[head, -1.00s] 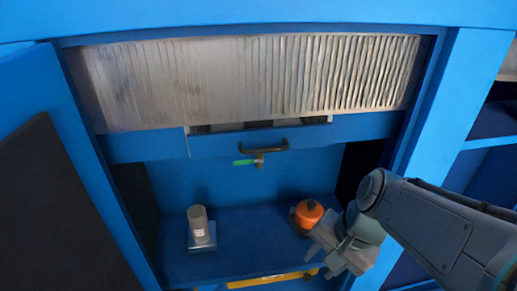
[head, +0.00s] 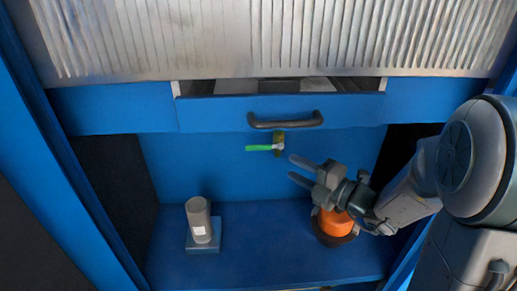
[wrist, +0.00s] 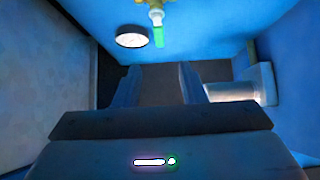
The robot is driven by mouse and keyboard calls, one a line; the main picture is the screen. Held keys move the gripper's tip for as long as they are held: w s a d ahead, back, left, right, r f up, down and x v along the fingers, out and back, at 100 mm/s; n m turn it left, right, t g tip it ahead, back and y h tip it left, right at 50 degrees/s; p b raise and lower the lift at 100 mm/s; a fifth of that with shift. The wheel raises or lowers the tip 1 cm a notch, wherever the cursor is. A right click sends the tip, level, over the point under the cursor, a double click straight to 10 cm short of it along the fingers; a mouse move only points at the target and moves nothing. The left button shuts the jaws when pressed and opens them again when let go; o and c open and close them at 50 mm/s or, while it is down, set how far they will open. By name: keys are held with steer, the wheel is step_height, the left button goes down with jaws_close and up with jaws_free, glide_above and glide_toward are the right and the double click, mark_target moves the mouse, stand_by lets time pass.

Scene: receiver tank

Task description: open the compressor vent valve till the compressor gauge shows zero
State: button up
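The vent valve is a small brass fitting with a green lever (head: 262,148), under the drawer front in the head view. The lever lies level, pointing left. In the wrist view the green lever (wrist: 158,36) hangs from the brass valve body (wrist: 155,6). A round white-faced dial (wrist: 132,37), which looks like the gauge, is beside it; its reading is too small to tell. My gripper (head: 295,172) is open and empty, just right of and below the lever, apart from it. Its two spread fingers (wrist: 158,78) show in the wrist view.
An orange round object (head: 337,222) stands on the blue shelf (head: 265,250), partly behind my arm. A grey cylinder (head: 198,218) on a blue base stands at left. Above is a drawer with a black handle (head: 286,121). The shelf's middle is clear.

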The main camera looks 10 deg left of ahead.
mark_target(259, 148)
steer(key=b+x, duration=0.1)
steer(key=x, duration=1.2)
steer(key=shift+w+a, duration=0.25)
steer(key=shift+w, duration=0.05)
jaws_close()
